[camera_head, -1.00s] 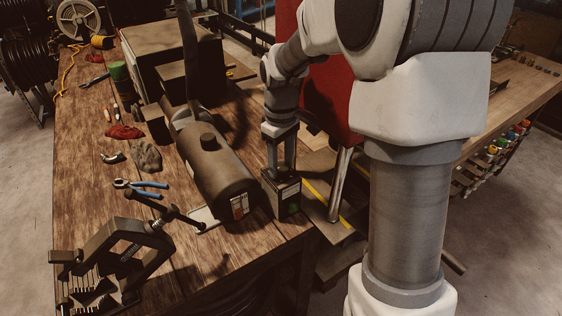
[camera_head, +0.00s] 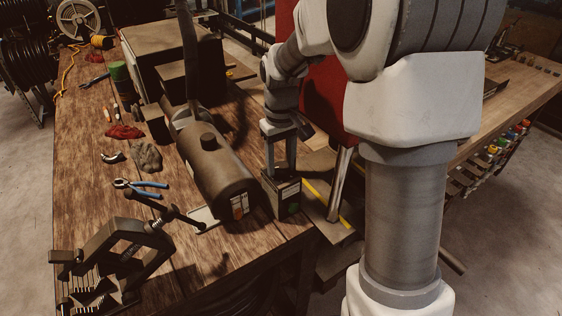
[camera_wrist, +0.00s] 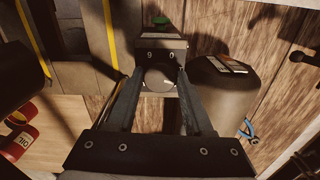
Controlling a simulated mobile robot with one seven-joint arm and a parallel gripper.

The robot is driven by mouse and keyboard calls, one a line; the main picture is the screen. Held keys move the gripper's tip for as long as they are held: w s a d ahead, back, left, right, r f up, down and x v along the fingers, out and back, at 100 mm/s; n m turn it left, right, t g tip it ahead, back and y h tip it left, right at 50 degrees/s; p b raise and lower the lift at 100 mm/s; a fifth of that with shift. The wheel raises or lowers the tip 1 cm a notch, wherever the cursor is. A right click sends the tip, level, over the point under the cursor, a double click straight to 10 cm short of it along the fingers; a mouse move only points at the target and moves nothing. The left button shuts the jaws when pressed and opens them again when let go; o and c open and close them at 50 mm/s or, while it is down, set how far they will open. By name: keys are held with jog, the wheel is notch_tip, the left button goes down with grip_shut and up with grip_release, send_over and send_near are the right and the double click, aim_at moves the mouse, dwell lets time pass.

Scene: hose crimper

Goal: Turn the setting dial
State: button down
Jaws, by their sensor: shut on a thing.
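The setting dial (camera_wrist: 160,78) is a dark round knob on the top of a small control box, seen in the wrist view with light marks like "9" and "0" beside it. The control box (camera_head: 284,201) stands at the table's right edge in the head view, and its green button (camera_head: 293,208) faces the front. My gripper (camera_head: 280,173) points down onto the box top. In the wrist view my gripper (camera_wrist: 160,82) has its two fingers on either side of the dial, shut on it. The fingers hide the dial in the head view.
A dark cylindrical machine (camera_head: 222,175) lies just left of the box and close to my fingers. A red panel (camera_head: 325,105) rises behind the arm. A clamp-like tool (camera_head: 125,250) and blue-handled pliers (camera_head: 145,186) lie on the wooden table farther left.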

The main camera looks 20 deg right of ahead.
aim_at(281, 167)
jog(key=shift+c, duration=1.5)
grip_release()
jog(key=shift+r, duration=0.1)
notch_tip(281, 167, up, 17)
jog(key=p, duration=0.1)
jog(key=shift+r, duration=0.15)
jog(key=shift+s, duration=0.1)
jog(key=s+f+m+t, duration=0.2)
jog(key=s+f+t, duration=0.2)
jog(key=s, duration=1.7)
jog(key=shift+a+m+t, duration=0.15)
jog(key=shift+m+t, duration=0.25)
jog(key=shift+t, duration=0.4)
